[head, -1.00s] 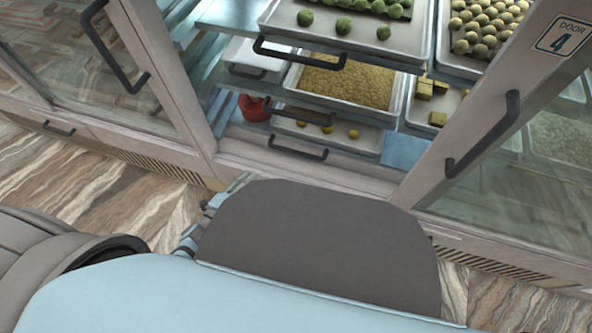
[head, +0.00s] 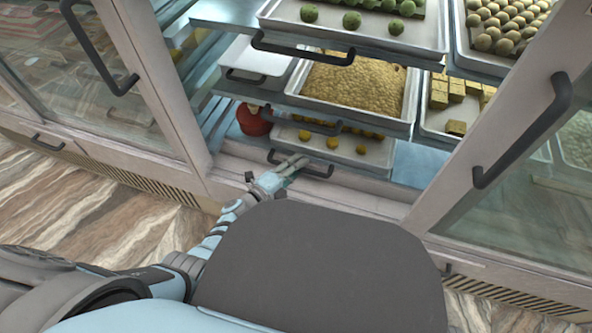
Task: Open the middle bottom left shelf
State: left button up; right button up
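An open cabinet bay shows stacked pull-out shelves with dark bar handles. The lowest shelf (head: 372,158) holds a tray with a few yellow sweets, and its handle (head: 322,174) is at the bottom. A middle shelf handle (head: 303,124) is just above it, below a tray of yellow crumbly sweet (head: 350,86). My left gripper (head: 292,168) reaches in from the lower left and overlaps the left part of the lowest handle. I cannot tell whether it touches the handle or how far its fingers are apart. My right gripper is not in view.
A red pot (head: 254,120) sits at the lowest shelf's left. The upper shelf (head: 375,38) carries green balls.

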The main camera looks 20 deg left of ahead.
pick_arm(q)
grip_shut()
dwell(0.4)
